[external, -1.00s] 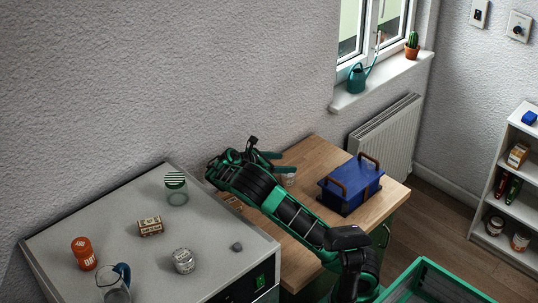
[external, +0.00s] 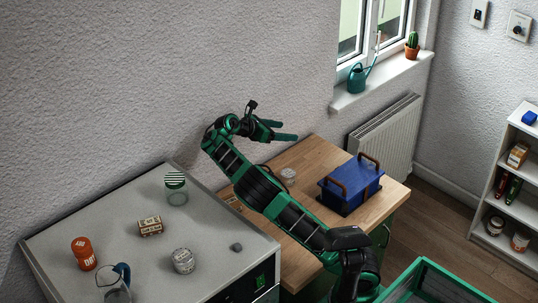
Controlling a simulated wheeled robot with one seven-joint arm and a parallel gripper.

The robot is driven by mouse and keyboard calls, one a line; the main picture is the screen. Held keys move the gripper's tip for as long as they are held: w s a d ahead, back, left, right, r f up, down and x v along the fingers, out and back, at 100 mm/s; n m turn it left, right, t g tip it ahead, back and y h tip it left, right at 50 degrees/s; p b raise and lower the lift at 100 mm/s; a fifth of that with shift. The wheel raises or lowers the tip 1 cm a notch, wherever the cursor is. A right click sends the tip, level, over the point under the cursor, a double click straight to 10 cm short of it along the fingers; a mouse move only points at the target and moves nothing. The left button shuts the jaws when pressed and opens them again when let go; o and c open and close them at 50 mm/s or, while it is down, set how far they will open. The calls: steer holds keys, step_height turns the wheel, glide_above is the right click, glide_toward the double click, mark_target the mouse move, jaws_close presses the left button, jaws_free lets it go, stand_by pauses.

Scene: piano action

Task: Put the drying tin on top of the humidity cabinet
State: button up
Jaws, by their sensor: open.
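The humidity cabinet (external: 130,228) appears to be the wide grey-topped unit at the lower left, with a green display on its dark front. An orange canister (external: 84,254) with partly readable lettering stands on its top at the left. A round pale tin (external: 183,261) also sits there, near the front. A small pale, clear-looking round container (external: 288,177) stands on the wooden worktop. I cannot tell for sure which of these is the drying tin. My gripper (external: 287,131) is open and empty, raised above the back of the worktop and apart from the small container.
The cabinet top also holds a striped-lid jar (external: 176,190), a small box (external: 151,226), a glass jug (external: 116,283) and a grey lump (external: 237,247), with bare room between them. A blue box with handles (external: 350,185) stands on the wooden worktop (external: 318,150).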

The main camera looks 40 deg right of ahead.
steer(key=w+d+f+y, duration=0.3)
steer(key=d+f, duration=0.1)
steer(key=f, duration=0.4)
step_height(320, 180, up, 8)
steer(key=f+t+y, duration=0.1)
steer(key=t+y, duration=0.2)
steer(key=y, duration=0.8)
glide_above(288, 172)
steer(key=d, duration=0.1)
steer(key=f, duration=1.5)
steer(key=shift+s+a+f, duration=0.1)
steer(key=shift+a+f, duration=0.1)
steer(key=shift+f, duration=0.1)
steer(key=shift+a+f, duration=0.2)
steer(key=shift+f, duration=1.15)
steer(key=shift+a+f, duration=0.15)
steer(key=shift+f, duration=1.15)
steer(key=c, duration=1.3)
steer(key=shift+o, duration=0.2)
steer(key=shift+r, duration=0.15)
